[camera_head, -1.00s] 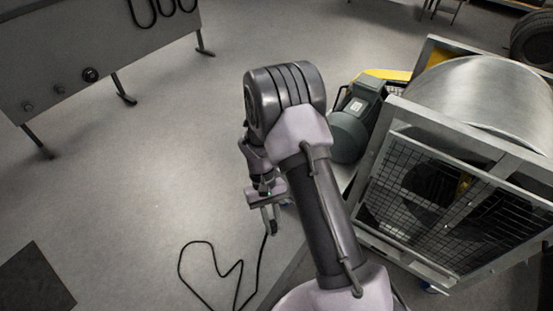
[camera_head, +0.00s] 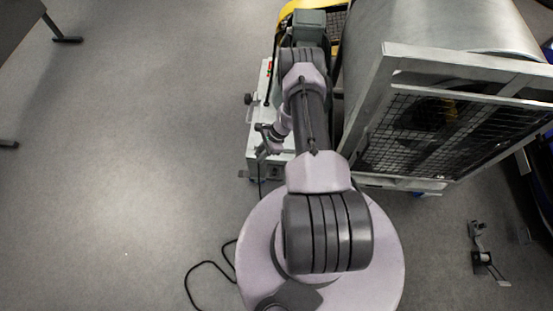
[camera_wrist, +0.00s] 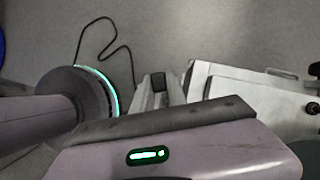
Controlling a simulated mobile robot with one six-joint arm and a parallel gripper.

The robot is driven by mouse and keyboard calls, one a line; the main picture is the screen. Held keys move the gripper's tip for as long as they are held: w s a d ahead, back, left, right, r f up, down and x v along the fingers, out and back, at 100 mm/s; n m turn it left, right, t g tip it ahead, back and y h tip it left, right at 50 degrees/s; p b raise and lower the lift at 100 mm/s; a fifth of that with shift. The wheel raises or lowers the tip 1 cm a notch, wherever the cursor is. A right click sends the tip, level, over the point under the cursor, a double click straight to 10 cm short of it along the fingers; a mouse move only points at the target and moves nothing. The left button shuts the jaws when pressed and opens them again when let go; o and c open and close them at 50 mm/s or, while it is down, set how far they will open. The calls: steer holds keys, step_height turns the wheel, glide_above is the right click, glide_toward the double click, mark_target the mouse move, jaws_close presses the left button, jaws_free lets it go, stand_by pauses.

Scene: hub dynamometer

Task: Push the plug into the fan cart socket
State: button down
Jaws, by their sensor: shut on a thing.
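The plug (camera_wrist: 158,80) is a small dark block between the two fingertips of my gripper (camera_wrist: 155,91) in the wrist view. My gripper is shut on it. A thin black cable (camera_wrist: 116,48) loops over the floor nearby; its join to the plug is hidden. The fan cart (camera_head: 413,58) has a large metal drum and a mesh cage. A dark patch on the box's near end may be the socket; I cannot tell.
A green-grey motor (camera_head: 309,20) stands at the cart's far end, beside a yellow guard (camera_head: 284,13). A dark knob (camera_head: 248,99) sticks out from the box's left side. A grey metal fixture (camera_head: 482,255) lies on the floor at right.

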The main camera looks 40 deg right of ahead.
steer(key=shift+s+d+f+m+t+h+b, duration=0.3)
steer(key=shift+s+d+f+m+b, duration=0.4)
steer(key=shift+f, duration=1.15)
steer(key=shift+s+d+f+m+t+h+b, duration=0.15)
steer(key=shift+s+d+f+m+t+b, duration=0.25)
steer(key=shift+d+f+m+b, duration=1)
steer(key=shift+s+d+f+m+t+h+b, duration=0.25)
steer(key=shift+s+d+f, duration=0.3)
steer(key=shift+f, duration=1.7)
steer(key=shift+f+b, duration=0.7)
steer(key=shift+b, duration=0.05)
steer(key=shift+f, duration=0.1)
steer(key=shift+f+b, duration=0.65)
steer(key=shift+b, duration=0.1)
steer(key=shift+r, duration=0.1)
steer(key=c, duration=1.3)
jaws_free()
steer(key=shift+o, duration=0.2)
steer(key=shift+s, duration=0.1)
